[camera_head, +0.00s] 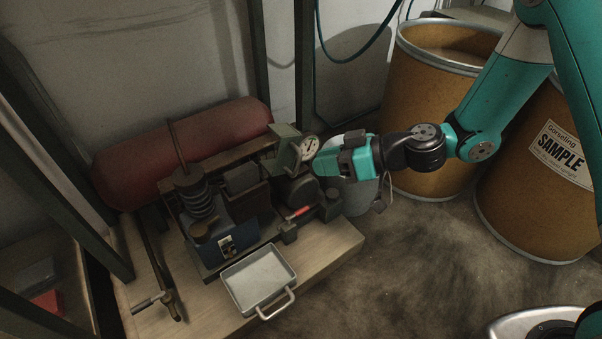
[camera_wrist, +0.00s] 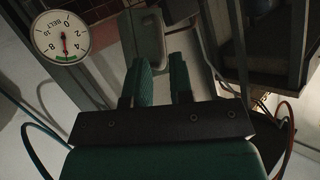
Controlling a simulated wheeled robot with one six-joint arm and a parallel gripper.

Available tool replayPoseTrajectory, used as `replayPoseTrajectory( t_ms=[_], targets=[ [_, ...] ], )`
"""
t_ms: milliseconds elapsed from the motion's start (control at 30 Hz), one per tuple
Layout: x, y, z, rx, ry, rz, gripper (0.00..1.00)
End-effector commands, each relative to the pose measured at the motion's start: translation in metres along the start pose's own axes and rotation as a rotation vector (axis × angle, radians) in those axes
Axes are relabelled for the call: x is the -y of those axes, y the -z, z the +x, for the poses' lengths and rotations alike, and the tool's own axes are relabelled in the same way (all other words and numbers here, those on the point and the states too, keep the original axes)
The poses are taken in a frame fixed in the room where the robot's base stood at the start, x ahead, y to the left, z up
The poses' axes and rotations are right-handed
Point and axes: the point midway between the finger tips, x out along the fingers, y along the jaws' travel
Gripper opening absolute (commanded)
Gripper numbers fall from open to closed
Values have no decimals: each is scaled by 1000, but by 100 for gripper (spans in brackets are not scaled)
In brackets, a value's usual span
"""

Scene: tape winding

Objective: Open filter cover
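My gripper (camera_head: 318,165) is at the right end of the machine, beside the dial gauge (camera_head: 309,147). In the wrist view its two dark green fingers (camera_wrist: 162,82) are apart, with nothing visible between them. A grey-green rounded cover-like part (camera_wrist: 146,38) lies just beyond the fingertips, apart from or touching them; I cannot tell which. I cannot tell for sure that it is the filter cover. The gauge, marked BELT, also shows at upper left in the wrist view (camera_wrist: 62,38). In the head view my gripper hides part of the machine's right end.
The machine stands on a wooden base (camera_head: 335,245) with a red tank (camera_head: 180,150) behind. A metal tray (camera_head: 258,277) sits at its front, a lever (camera_head: 160,285) at its left. Brown drums (camera_head: 435,110) stand right. The floor in front of them is clear.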

Motion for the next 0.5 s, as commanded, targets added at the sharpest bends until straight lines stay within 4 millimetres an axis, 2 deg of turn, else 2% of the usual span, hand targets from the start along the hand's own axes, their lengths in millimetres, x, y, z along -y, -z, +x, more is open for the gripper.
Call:
replayPoseTrajectory(
  t_ms=[33, 200, 333, 500],
  targets=[
    [0, -4, 13, 1, 5, -5, 21],
    [-1, -3, 40, 1, 2, -3, 21],
    [0, -1, 50, 0, 0, -1, 21],
    [0, 0, 54, 0, 0, 0, 21]
  ],
)
